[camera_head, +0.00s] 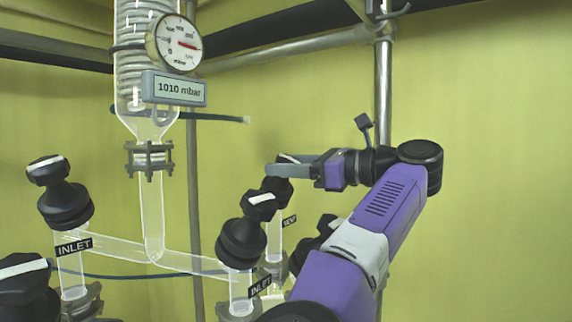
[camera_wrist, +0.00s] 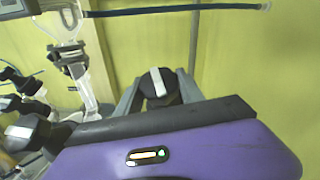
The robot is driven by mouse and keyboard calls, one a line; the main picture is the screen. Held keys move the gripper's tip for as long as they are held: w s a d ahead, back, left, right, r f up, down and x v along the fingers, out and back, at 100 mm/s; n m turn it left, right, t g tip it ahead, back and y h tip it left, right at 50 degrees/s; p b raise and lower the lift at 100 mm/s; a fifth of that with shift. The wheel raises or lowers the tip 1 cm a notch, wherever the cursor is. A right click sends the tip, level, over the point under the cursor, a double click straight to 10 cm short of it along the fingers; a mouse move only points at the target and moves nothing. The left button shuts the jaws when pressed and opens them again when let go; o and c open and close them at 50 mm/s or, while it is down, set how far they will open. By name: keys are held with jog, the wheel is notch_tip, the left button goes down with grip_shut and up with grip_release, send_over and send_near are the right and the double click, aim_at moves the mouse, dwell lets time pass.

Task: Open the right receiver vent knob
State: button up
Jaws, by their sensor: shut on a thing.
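The right vent knob (camera_head: 277,187) is black with a white stripe on top, above a glass neck with a small label that seems to read VENT. My gripper (camera_head: 290,166) comes in from the right and is shut on this knob, with a finger at its top. In the wrist view the knob (camera_wrist: 155,86) sits between the two grey fingers of my gripper (camera_wrist: 158,88). Its white stripe runs nearly up and down there, slightly tilted. The fingers partly hide the knob in the head view.
A black inlet knob (camera_head: 245,232) stands just in front and to the left, close to my arm. Another inlet knob (camera_head: 62,195) is at the left. A round gauge (camera_head: 174,43) sits above a 1010 mbar display (camera_head: 175,88). A metal post (camera_head: 383,90) rises behind my arm.

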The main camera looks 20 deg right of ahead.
dwell(0.4)
jog(key=o, duration=1.4)
